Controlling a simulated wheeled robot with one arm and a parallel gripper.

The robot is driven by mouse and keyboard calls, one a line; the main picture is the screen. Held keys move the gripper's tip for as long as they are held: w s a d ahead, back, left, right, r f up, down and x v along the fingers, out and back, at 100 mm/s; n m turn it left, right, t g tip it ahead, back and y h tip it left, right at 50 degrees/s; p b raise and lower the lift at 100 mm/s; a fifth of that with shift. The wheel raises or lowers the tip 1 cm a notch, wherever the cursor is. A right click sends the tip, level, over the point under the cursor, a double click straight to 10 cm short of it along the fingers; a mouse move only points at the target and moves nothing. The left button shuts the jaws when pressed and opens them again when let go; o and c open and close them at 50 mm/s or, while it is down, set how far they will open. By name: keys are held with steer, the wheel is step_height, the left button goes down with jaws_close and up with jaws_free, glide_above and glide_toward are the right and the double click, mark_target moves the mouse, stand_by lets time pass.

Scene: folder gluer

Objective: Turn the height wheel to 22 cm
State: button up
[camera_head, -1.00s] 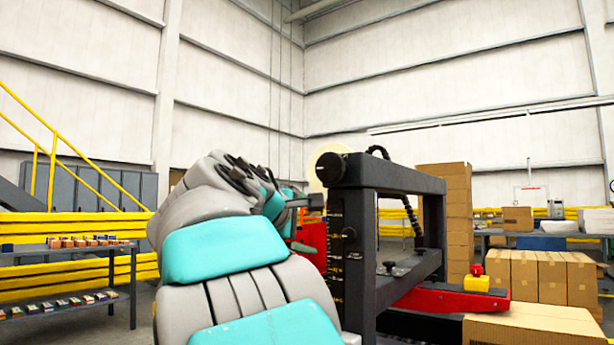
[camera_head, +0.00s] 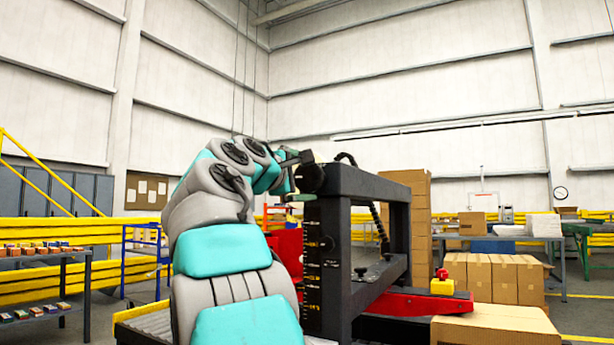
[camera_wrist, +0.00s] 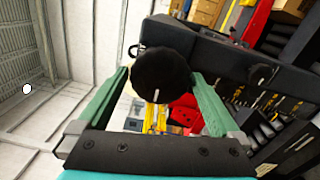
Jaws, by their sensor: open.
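The height wheel (camera_head: 311,179) is a black round knob at the top of the machine's dark post. In the wrist view the wheel (camera_wrist: 162,72) faces me, with a short white mark near its lower edge. My gripper (camera_head: 303,177) is open at the wheel's left side. In the wrist view its green fingers (camera_wrist: 160,78) stand left and right of the wheel, with no clear grip on it. The height scale (camera_head: 312,262) has white and yellow marks down the post below the wheel; its figures are too small to read.
The machine's dark frame (camera_head: 372,185) extends right from the post. A red arm with a yellow block (camera_head: 442,286) and a cardboard box (camera_head: 495,325) lie low at right. Stacked cartons (camera_head: 407,215) stand behind. A shelf rack (camera_head: 62,285) is at left.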

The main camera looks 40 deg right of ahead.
steer(key=shift+w+d, duration=0.2)
steer(key=shift+d, duration=0.3)
steer(key=c, duration=1.1)
steer(key=shift+m, duration=0.3)
steer(key=m+b, duration=0.1)
steer(key=m, duration=0.3)
steer(key=shift+m, duration=0.3)
steer(key=m, duration=0.3)
steer(key=shift+m+g+b, duration=0.3)
steer(key=shift+b, duration=0.1)
steer(key=shift+m, duration=0.5)
